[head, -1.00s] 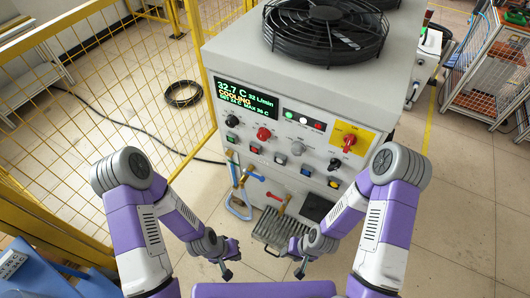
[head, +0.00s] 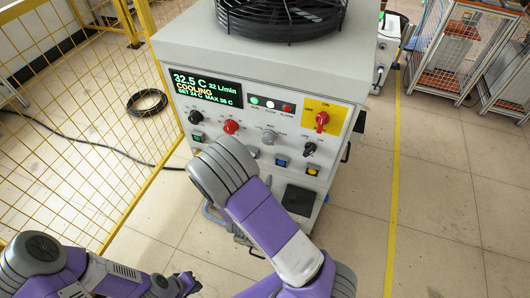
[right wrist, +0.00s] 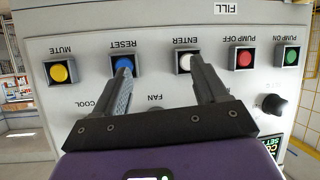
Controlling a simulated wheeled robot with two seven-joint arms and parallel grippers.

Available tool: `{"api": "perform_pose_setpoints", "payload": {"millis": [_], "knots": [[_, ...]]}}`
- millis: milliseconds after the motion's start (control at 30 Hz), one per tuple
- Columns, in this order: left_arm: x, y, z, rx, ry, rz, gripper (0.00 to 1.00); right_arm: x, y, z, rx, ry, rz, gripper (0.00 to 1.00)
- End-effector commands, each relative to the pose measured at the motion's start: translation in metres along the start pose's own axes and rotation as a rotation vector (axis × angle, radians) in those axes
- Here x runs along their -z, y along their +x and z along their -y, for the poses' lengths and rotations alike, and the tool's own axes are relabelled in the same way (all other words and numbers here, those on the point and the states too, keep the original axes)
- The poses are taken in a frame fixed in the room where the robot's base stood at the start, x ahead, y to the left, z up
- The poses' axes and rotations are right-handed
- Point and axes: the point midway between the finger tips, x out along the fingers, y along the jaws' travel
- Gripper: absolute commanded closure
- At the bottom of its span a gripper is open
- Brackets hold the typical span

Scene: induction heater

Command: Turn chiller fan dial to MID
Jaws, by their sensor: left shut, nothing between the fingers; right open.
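The chiller's front panel carries a grey dial (head: 269,137) between a red dial and a black one. Its pointer is too small to read. Contact cannot be told. My left gripper (head: 187,284) is shut and empty, low at the left.
The red dial (head: 231,127), left black dial (head: 195,117) and right black dial (head: 310,149) flank the grey one. A red switch (head: 321,121) sits on a yellow plate. The display (head: 207,87) reads 32.5 C, COOLING.

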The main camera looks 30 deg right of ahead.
Motion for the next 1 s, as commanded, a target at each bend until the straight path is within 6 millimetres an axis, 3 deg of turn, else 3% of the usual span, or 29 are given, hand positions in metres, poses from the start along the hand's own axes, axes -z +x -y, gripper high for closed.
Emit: {"api": "perform_pose_setpoints", "payload": {"millis": [100,200,300,467,800,1000], "knots": [[0.001,0.017,0.006,0.0,0.0,0.0,1.0,0.044,-0.011,-0.001,-0.072,0.06,-0.227,0.27],[0.001,0.022,0.008,0.0,0.0,0.0,1.0,0.071,-0.025,-0.006,-0.121,0.103,-0.351,0.27],[0.001,0.025,0.009,0.0,0.0,0.0,1.0,0.085,-0.033,-0.01,-0.15,0.129,-0.417,0.27],[0.001,0.028,0.01,0.0,0.0,-0.001,1.0,0.095,-0.025,-0.015,-0.165,0.142,-0.442,0.27],[0.002,0.038,0.015,0.0,0.0,-0.001,1.0,0.115,0.021,-0.024,-0.164,0.14,-0.438,0.27],[0.002,0.04,0.015,0.0,0.0,0.0,1.0,0.12,0.031,-0.026,-0.162,0.139,-0.436,0.27]]}}
